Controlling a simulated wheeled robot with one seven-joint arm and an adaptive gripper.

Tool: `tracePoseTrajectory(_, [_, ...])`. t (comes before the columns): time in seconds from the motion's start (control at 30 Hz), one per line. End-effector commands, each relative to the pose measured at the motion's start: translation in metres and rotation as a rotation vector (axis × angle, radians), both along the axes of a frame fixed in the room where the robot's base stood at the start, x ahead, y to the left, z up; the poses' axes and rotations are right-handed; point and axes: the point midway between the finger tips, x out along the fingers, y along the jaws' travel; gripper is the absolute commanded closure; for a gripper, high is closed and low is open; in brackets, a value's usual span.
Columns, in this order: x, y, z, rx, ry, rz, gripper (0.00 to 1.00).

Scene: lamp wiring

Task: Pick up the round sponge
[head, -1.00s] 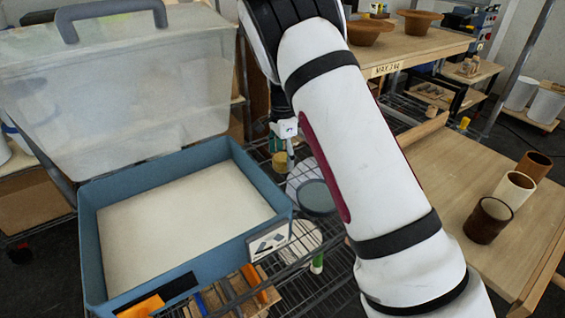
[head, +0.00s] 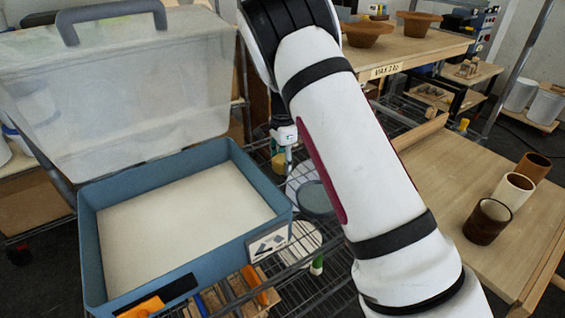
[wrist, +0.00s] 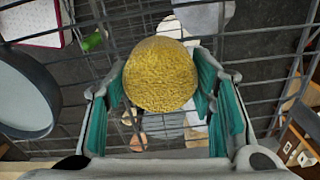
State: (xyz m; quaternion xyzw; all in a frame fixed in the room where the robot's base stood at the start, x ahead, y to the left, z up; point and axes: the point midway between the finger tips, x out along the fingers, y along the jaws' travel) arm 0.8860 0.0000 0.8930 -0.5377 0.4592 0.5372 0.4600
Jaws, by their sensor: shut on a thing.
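The round sponge (wrist: 160,75) is yellow and rough-surfaced. In the wrist view it sits between the teal pads of my gripper (wrist: 160,92), which is shut on it. In the head view a small yellow part of the sponge (head: 279,163) shows below my wrist, over the wire rack, beside the blue bin's right back corner. My fingers are mostly hidden there by the arm. I cannot tell whether the sponge still touches the rack.
A blue-rimmed bin (head: 91,235) with a raised clear lid (head: 130,90) stands left. A grey-green round dish (head: 313,200) lies close to the sponge on the wire rack (head: 335,262). Several cups (head: 488,222) stand on the wooden table (head: 450,180) at right.

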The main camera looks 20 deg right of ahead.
Motion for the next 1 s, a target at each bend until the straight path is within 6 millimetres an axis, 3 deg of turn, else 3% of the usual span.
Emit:
tracePoseTrajectory(0.37, [0.001, 0.0, 0.036, 0.0, -0.005, 0.001, 0.72])
tracePoseTrajectory(1.0, [-0.127, -0.023, 0.047, 0.001, 0.0, 0.0, 0.72])
